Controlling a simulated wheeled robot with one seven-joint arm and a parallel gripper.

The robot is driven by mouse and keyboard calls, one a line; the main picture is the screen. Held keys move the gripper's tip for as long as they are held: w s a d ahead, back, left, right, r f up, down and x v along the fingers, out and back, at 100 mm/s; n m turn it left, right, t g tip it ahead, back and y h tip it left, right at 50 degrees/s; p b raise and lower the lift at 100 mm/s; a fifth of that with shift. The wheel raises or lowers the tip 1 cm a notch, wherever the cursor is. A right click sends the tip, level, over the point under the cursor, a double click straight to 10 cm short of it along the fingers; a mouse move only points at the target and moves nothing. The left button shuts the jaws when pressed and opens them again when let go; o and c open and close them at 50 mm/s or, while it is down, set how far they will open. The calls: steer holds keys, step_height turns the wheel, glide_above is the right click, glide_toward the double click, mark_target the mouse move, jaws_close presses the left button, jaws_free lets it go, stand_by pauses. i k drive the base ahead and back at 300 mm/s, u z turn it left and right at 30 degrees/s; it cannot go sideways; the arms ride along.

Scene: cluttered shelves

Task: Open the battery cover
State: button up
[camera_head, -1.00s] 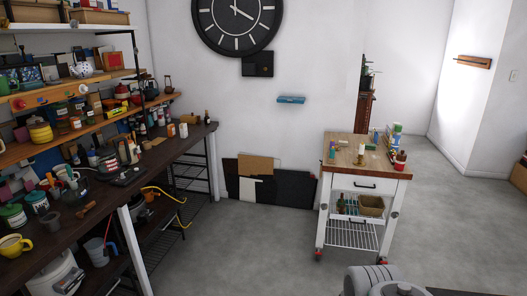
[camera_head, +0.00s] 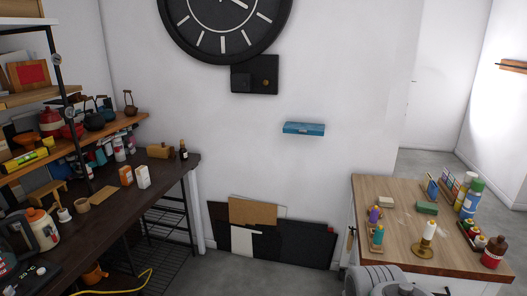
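A large black wall clock (camera_head: 225,40) hangs at the top, cut off by the upper edge of the view. Just below it on the wall is a black square box (camera_head: 254,74) with a small round brownish detail on its face. I cannot tell for certain whether this box bears the battery cover; its face looks closed. A grey rounded part of my own arm shows at the bottom, right of the middle. My gripper's fingers do not show.
A dark workbench (camera_head: 100,215) with shelves above it runs along the left. A wooden-topped cart (camera_head: 395,220) with bottles and candles stands at the right. Dark panels (camera_head: 300,245) lean on the wall under the box. A blue wall shelf (camera_head: 303,128) juts out. Grey floor shows between.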

mark_target(239, 81)
steer(key=i, duration=0.55)
steer(key=u, duration=0.7)
steer(key=i, duration=2.15)
steer(key=u, duration=0.4)
